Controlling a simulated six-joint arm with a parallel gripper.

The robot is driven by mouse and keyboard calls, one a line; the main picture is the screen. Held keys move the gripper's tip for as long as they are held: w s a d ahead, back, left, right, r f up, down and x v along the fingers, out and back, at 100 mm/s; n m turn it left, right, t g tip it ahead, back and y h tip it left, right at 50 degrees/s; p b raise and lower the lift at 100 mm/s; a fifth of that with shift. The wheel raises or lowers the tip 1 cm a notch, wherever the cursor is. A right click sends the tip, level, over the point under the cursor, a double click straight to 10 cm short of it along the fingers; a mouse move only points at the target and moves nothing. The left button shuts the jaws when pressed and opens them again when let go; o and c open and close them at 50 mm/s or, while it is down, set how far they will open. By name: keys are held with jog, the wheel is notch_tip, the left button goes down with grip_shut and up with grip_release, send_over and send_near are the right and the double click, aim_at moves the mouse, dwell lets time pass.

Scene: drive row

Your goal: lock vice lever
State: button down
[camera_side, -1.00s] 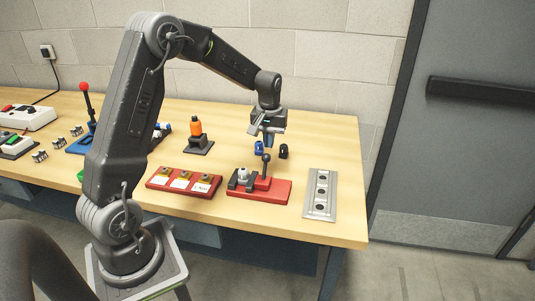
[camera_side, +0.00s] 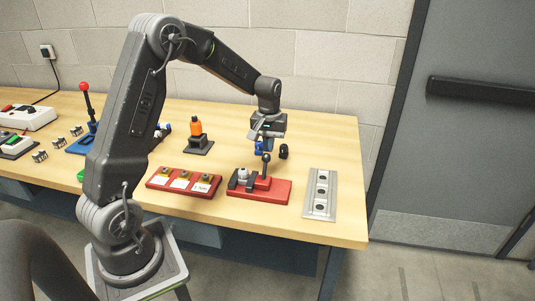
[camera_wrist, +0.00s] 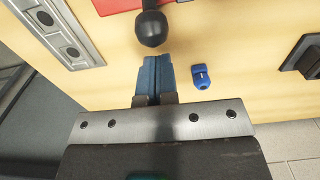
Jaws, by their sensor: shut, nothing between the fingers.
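The vice (camera_side: 273,190) is a red base with grey and black jaw parts on the table, right of centre in the side view. Its lever stands about upright and ends in a black ball knob (camera_side: 266,158). In the wrist view the knob (camera_wrist: 151,30) is at the top, just beyond my fingertips, with a strip of the red base behind it. My gripper (camera_side: 267,148) is above and behind the lever, with its blue fingers shut and empty. The fingers (camera_wrist: 154,76) point toward the knob. I cannot tell whether they touch it.
A small blue piece (camera_wrist: 202,77) lies beside my fingers, and a small black piece (camera_side: 284,151) stands to the right. A metal strip with round holes (camera_side: 320,194) is right of the vice.

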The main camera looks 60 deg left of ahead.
aim_at(266, 155)
jog(key=shift+s+d, duration=1.55)
jog(key=shift+d, duration=0.05)
jog(key=shift+w+a, duration=0.15)
jog(key=shift+a, duration=0.05)
jog(key=shift+w+a+r, duration=0.1)
jog(key=shift+w+a, duration=0.15)
jog(key=shift+w, duration=0.05)
notch_tip(266, 155, up, 10)
dwell(0.6)
